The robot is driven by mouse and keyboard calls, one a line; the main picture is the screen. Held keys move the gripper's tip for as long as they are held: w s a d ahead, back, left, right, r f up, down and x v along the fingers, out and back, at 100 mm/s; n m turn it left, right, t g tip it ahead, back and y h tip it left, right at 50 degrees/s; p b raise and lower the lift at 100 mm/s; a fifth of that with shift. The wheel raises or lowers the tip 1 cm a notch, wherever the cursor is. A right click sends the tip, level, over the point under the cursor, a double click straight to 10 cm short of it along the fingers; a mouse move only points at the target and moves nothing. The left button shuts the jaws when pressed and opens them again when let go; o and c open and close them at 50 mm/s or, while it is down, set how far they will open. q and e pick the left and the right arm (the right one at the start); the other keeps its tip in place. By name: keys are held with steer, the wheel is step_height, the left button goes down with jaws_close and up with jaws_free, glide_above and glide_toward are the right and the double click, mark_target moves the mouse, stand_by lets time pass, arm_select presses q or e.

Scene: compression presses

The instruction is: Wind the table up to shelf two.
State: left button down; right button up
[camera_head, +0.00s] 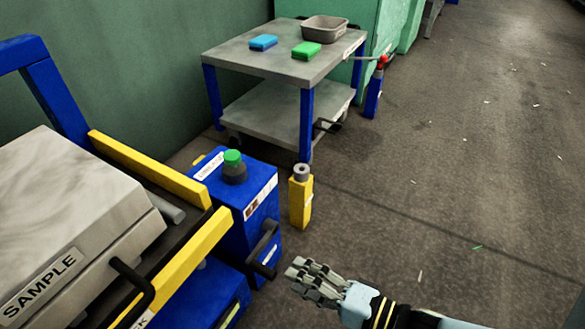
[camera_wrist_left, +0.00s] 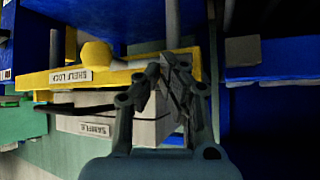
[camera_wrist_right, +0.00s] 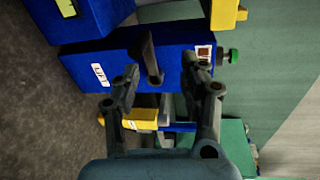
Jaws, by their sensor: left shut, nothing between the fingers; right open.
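A blue box (camera_head: 235,200) with a green button stands at the press's right side; a dark handle (camera_head: 268,245) sticks out of its front. In the right wrist view the same box (camera_wrist_right: 115,58) bears a LIFT label, and its dark handle (camera_wrist_right: 147,55) shows between the fingers. My right gripper (camera_head: 302,276) is open and empty, just right of the handle, apart from it in the head view. My left gripper (camera_wrist_left: 167,68) is shut and empty before a yellow SHELF LOCK bar (camera_wrist_left: 120,73) with a yellow knob (camera_wrist_left: 96,54); the head view does not show it. Shelf two cannot be identified.
A grey-topped table (camera_head: 270,62) with blue legs stands at the back, bearing a blue block, a green block and a bin (camera_head: 324,28). A yellow post (camera_head: 300,202) stands beside the box. A grey SAMPLE block (camera_head: 70,215) is at left. The floor at right is open.

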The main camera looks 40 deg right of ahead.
steer(key=shift+f+v, duration=0.2)
steer(key=shift+v, duration=0.95)
steer(key=shift+f+v, duration=0.15)
steer(key=shift+v, duration=1)
